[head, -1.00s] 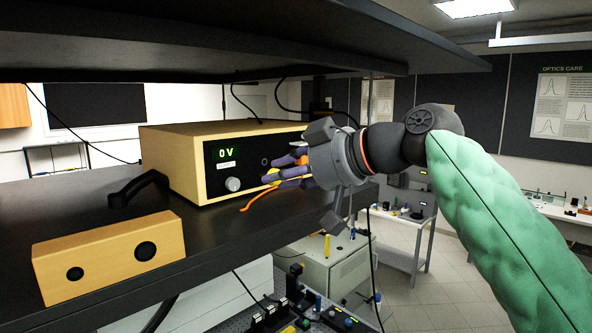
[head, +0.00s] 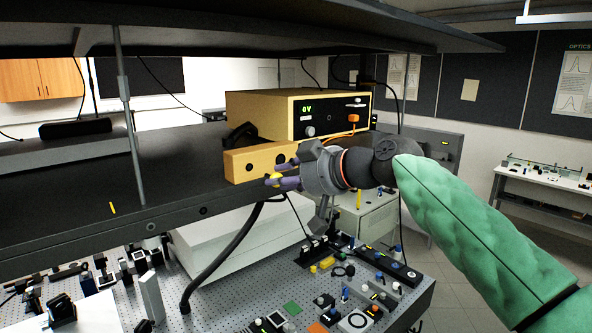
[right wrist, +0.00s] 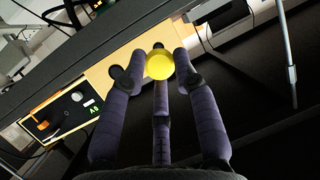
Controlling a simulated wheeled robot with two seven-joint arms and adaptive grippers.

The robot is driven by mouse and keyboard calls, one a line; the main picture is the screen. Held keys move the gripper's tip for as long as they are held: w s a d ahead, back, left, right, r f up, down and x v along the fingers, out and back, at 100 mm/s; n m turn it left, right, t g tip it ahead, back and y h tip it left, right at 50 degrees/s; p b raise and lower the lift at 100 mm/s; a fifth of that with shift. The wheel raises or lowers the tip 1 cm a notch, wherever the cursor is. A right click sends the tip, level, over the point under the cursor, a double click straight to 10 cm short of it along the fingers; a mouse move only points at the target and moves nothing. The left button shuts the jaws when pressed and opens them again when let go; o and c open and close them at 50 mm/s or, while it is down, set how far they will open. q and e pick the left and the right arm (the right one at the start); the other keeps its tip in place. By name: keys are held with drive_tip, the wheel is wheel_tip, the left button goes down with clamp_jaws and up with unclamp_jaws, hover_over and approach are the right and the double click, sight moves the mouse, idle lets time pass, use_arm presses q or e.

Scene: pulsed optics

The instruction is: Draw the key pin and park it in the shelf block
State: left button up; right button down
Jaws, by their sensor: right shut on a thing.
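My right gripper (head: 274,181) is shut on the key pin, whose yellow round head (right wrist: 160,65) shows between the purple fingers in the right wrist view. The pin's shaft is hidden. The gripper is in front of the shelf block (head: 236,166), a pale wooden block with dark round holes at the shelf's front edge. The fingers overlap the block's right part, so I cannot tell whether the pin touches it or a hole. The block also shows behind the pin in the right wrist view (right wrist: 101,73). My left gripper is not in view.
The power supply (head: 262,108), reading 0 V, stands behind the block with an orange plug (head: 349,124) and cable on its front. A black shelf (head: 90,190) holds both, with another shelf overhead. A metal post (head: 125,90) stands left. Below is a crowded optics bench (head: 300,290).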

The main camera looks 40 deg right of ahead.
drive_tip(key=shift+w+d+f, duration=0.1)
drive_tip(key=shift+w, duration=0.8)
approach(248, 172)
drive_tip(key=shift+w+a+f, duration=0.25)
drive_tip(key=shift+w+f, duration=0.1)
drive_tip(key=shift+w, duration=0.15)
drive_tip(key=shift+w+a+f, duration=0.25)
drive_tip(key=shift+w+f, duration=0.1)
drive_tip(key=shift+w, duration=0.15)
drive_tip(key=shift+w+p, duration=0.35)
drive_tip(key=shift+w, duration=0.25)
drive_tip(key=shift+w, duration=0.15)
drive_tip(key=shift+w+a+f, duration=0.1)
drive_tip(key=shift+w, duration=0.15)
drive_tip(key=shift+s, duration=0.1)
